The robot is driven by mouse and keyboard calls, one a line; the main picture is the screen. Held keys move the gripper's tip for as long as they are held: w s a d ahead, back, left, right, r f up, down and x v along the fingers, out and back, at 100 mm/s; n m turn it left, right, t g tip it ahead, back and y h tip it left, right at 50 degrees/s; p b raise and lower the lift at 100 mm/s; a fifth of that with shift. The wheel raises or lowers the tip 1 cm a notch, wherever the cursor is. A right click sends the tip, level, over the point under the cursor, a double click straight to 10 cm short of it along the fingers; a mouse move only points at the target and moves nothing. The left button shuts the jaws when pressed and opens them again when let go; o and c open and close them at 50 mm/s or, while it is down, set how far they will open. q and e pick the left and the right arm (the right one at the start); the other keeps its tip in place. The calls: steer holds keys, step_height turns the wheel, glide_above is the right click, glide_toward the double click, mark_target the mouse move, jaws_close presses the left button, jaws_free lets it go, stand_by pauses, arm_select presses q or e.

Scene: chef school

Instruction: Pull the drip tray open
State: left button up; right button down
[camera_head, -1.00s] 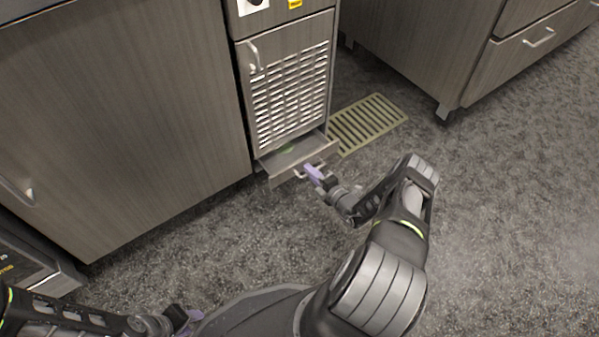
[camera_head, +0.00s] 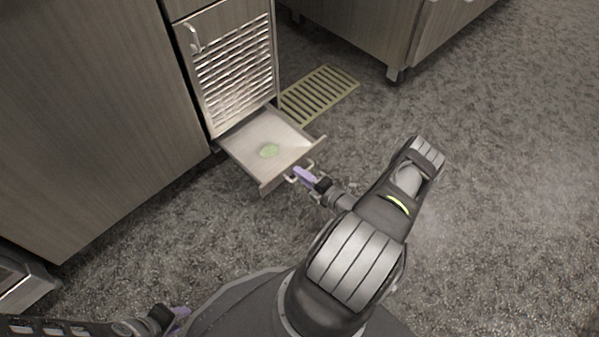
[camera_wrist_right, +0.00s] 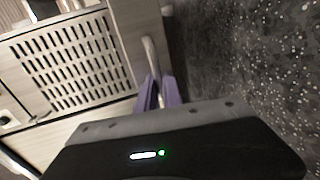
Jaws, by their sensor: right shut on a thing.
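The drip tray (camera_head: 250,133) is a shallow drawer at the bottom of the slatted cabinet, pulled well out over the floor in the head view. A round green patch (camera_head: 269,151) lies inside it. Its bar handle (camera_head: 291,179) is on the front panel and also shows in the right wrist view (camera_wrist_right: 150,58). My right gripper (camera_head: 301,174) has its purple fingers shut on the handle; they also show in the right wrist view (camera_wrist_right: 159,92). My left gripper (camera_head: 180,313) is at the bottom left, away from the tray; its finger gap is not clear.
The slatted cabinet door (camera_head: 233,75) is above the tray. A yellow-green floor grate (camera_head: 320,95) lies just right of it. A large wooden cabinet (camera_head: 90,110) stands to the left, another (camera_head: 360,30) at the back. The speckled floor (camera_head: 490,170) to the right is clear.

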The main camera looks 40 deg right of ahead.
steer(key=shift+a, duration=0.1)
steer(key=c, duration=1.8)
jaws_free()
steer(key=shift+o, duration=0.2)
steer(key=p+v, duration=0.2)
steer(key=v, duration=0.5)
steer(key=shift+s, duration=0.4)
steer(key=shift+r, duration=0.1)
